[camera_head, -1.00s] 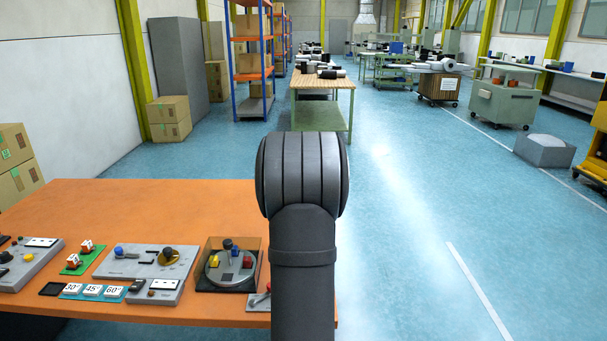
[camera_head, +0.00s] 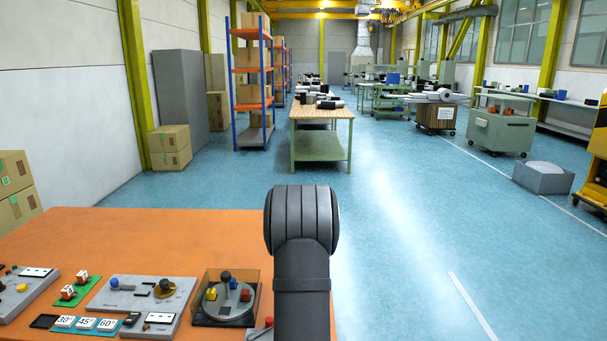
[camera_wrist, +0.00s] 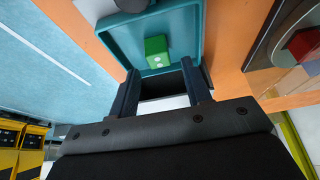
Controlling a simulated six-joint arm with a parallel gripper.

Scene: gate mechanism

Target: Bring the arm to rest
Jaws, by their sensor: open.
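My arm (camera_head: 302,260) rises in front of the orange table in the head view, and its bulk hides part of the table's right end. My gripper (camera_wrist: 158,82) shows in the wrist view with its two dark fingers apart and nothing between them. Beyond the fingertips is a teal tray (camera_wrist: 190,20) with a green block (camera_wrist: 157,51) in it. The gripper is hidden in the head view.
The orange table (camera_head: 150,235) carries a turntable unit (camera_head: 228,297), a grey panel with knobs (camera_head: 145,293), angle cards (camera_head: 86,323) and a green pad (camera_head: 76,291). The blue floor (camera_head: 420,230) to the right is open.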

